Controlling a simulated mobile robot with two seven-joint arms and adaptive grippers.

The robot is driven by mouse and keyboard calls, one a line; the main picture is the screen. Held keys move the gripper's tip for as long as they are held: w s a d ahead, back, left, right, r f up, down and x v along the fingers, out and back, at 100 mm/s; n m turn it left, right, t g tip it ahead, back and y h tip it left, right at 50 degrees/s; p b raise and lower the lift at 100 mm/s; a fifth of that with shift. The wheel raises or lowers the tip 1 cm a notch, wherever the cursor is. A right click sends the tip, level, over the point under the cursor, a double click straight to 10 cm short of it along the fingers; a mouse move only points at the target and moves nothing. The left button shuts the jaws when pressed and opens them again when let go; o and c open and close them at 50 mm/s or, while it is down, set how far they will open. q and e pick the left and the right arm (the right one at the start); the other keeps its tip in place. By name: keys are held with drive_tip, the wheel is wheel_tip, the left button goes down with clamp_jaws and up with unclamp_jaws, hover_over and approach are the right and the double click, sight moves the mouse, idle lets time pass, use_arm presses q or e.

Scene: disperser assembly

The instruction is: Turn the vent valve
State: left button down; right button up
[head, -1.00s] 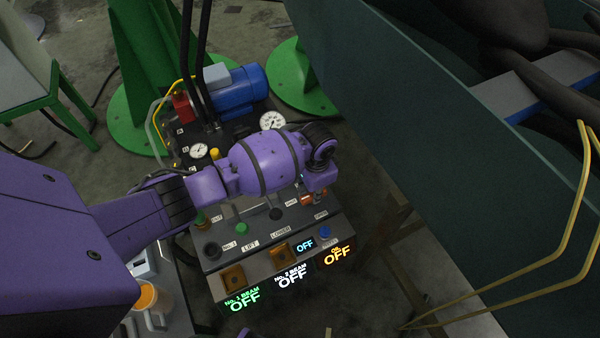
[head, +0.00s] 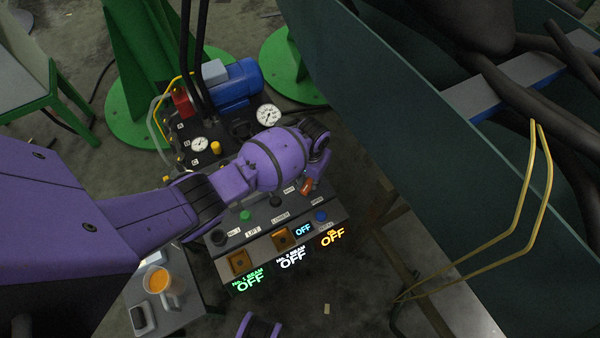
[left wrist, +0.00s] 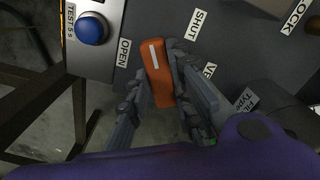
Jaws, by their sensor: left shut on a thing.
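The vent valve's orange handle (left wrist: 157,72) with a white stripe shows in the left wrist view, between the OPEN label (left wrist: 123,53) and the SHUT label (left wrist: 197,25). My left gripper (left wrist: 160,88) is shut on this handle, one finger on each side. In the head view the handle (head: 307,186) is a small orange piece at the right of the control panel (head: 240,226), below my left wrist. My arm covers part of the panel there.
A blue button (left wrist: 92,28) sits beside the OPEN label. The panel also has black and green knobs and lit OFF displays (head: 291,258). A mug (head: 160,283) stands on a side table at lower left. A large dark green beam (head: 400,110) runs along the right.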

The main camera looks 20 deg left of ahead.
use_arm(q)
drive_tip(key=shift+w+d+r+n+p, duration=0.15)
drive_tip(key=shift+r+n+p, duration=0.15)
drive_tip(key=shift+n+p, duration=0.9)
drive_tip(key=shift+n, duration=0.7)
drive_tip(key=shift+f+n+p, duration=0.1)
drive_tip(key=shift+n+p, duration=0.35)
drive_tip(key=shift+n, duration=0.55)
drive_tip(key=n+p, duration=0.1)
drive_tip(key=n, duration=0.3)
drive_tip(key=shift+n, duration=0.3)
drive_tip(key=shift+f+n+p, duration=0.1)
drive_tip(key=shift+n+p, duration=0.25)
drive_tip(key=shift+n, duration=0.25)
use_arm(e)
drive_tip(key=shift+t, duration=0.3)
drive_tip(key=w+r, duration=0.2)
drive_tip(key=r, duration=0.1)
drive_tip(key=w+r, duration=0.1)
drive_tip(key=shift+a+r, duration=0.4)
use_arm(q)
drive_tip(key=shift+n, duration=0.3)
use_arm(e)
drive_tip(key=shift+w+r, duration=0.1)
drive_tip(key=shift+r, duration=0.05)
use_arm(q)
drive_tip(key=c, duration=1.6)
unclamp_jaws()
drive_tip(key=shift+o, duration=0.2)
